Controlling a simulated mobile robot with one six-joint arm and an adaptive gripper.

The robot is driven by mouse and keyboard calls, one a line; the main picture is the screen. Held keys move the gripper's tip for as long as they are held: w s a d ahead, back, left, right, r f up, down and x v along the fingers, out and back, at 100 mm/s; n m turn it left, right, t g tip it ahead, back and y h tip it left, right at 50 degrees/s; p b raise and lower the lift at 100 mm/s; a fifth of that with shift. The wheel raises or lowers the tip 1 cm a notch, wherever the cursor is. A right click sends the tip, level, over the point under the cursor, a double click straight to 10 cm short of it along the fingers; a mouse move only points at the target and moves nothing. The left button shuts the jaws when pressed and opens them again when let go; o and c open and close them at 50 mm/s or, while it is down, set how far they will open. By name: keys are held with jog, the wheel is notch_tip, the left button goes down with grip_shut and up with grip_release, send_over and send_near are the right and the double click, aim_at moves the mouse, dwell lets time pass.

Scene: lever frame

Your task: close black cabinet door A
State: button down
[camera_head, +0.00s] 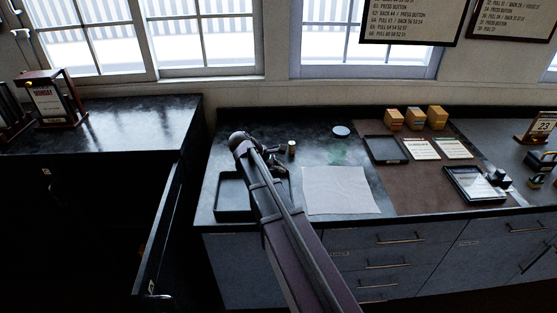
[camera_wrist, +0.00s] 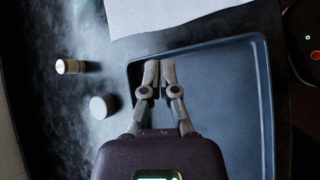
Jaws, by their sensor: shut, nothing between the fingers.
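The black cabinet (camera_head: 75,185) stands at the left in the head view. Its door (camera_head: 163,235) stands swung open, seen nearly edge-on, with a small metal handle (camera_head: 152,290) low on it. I cannot read a letter A on it. The cabinet inside is dark. My gripper (camera_head: 277,163) is to the right of the door, over the counter and apart from the door. In the wrist view its fingers (camera_wrist: 158,75) are shut together and empty, above a dark tray.
The dark tray (camera_head: 233,210) lies on the counter's left end, beside a white sheet (camera_head: 338,190). A small gold-capped bottle (camera_head: 291,147) stands behind my gripper. A Monday calendar (camera_head: 49,102) stands on the cabinet top. A gap separates cabinet and counter.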

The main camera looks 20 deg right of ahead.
jog(key=s+a+f+m+y, duration=0.2)
jog(key=s, duration=0.1)
jog(key=s+a+f+m+y+b, duration=0.1)
jog(key=s+a+f+m+y, duration=0.1)
jog(key=s+m, duration=0.1)
jog(key=s+a+f+m+y, duration=0.1)
jog(key=s+a+f+m, duration=0.1)
jog(key=s, duration=0.3)
jog(key=shift+s+t+y, duration=0.15)
jog(key=shift+t+y, duration=0.15)
jog(key=shift+y, duration=0.1)
jog(key=s+a+f+m+y+b, duration=0.3)
jog(key=s+a+f+m+b, duration=0.1)
jog(key=s+f+b, duration=0.3)
notch_tip(320, 180, down, 2)
jog(key=shift+f+m+b, duration=0.2)
jog(key=shift+m+b, duration=0.1)
jog(key=shift+b, duration=0.75)
jog(key=shift+s+a, duration=0.1)
